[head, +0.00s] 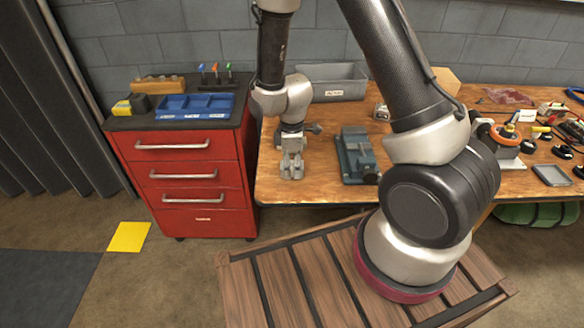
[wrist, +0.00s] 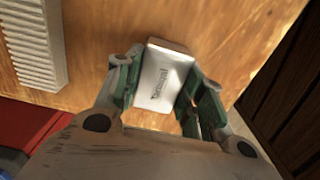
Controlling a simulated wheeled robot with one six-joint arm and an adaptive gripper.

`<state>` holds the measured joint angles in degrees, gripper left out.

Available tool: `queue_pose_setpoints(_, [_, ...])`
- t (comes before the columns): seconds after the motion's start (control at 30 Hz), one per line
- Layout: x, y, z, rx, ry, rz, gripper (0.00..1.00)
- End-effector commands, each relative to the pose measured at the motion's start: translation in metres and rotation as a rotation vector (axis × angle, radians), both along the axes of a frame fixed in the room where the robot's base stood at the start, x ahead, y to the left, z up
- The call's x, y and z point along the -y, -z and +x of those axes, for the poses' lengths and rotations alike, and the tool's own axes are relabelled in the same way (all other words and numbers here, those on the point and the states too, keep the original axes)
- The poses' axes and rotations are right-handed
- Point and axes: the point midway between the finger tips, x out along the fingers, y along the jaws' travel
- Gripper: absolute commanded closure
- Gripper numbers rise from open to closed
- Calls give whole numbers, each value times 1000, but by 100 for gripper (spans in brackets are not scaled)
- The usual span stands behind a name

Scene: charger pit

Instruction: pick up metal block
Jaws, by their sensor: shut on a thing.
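The metal block (wrist: 164,78) is a pale silver rectangular piece with dark lettering on its top face. In the wrist view it sits between the green-padded fingers of my gripper (wrist: 160,88), which are shut on it. In the head view my gripper (head: 291,172) points down at the left front of the wooden workbench (head: 310,191). The block is not clear in the head view; the fingers hide it. I cannot tell whether the block touches the bench top.
A blue-grey vise (head: 358,155) stands on the bench right of my gripper. A grey bin (head: 336,90) is behind. A red drawer cabinet (head: 195,185) with a blue tray (head: 195,106) stands left. Tools and small parts crowd the bench's right side. A slatted wooden pallet (head: 300,285) is in front.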

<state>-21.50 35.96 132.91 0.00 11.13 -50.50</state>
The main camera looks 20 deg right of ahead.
Motion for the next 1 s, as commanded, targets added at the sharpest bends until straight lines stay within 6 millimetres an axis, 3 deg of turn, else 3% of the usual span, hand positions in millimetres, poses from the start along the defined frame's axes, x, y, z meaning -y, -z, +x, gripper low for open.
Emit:
queue_pose_setpoints(0.23, [0,-18,1,4,0,2,94])
queue_pose_setpoints(0.6, [0,-88,1,4,0,2,94])
queue_pose_setpoints(0.73, [0,-99,0,1,0,1,94])
queue_pose_setpoints(1.0, [0,-100,0,0,0,0,94])
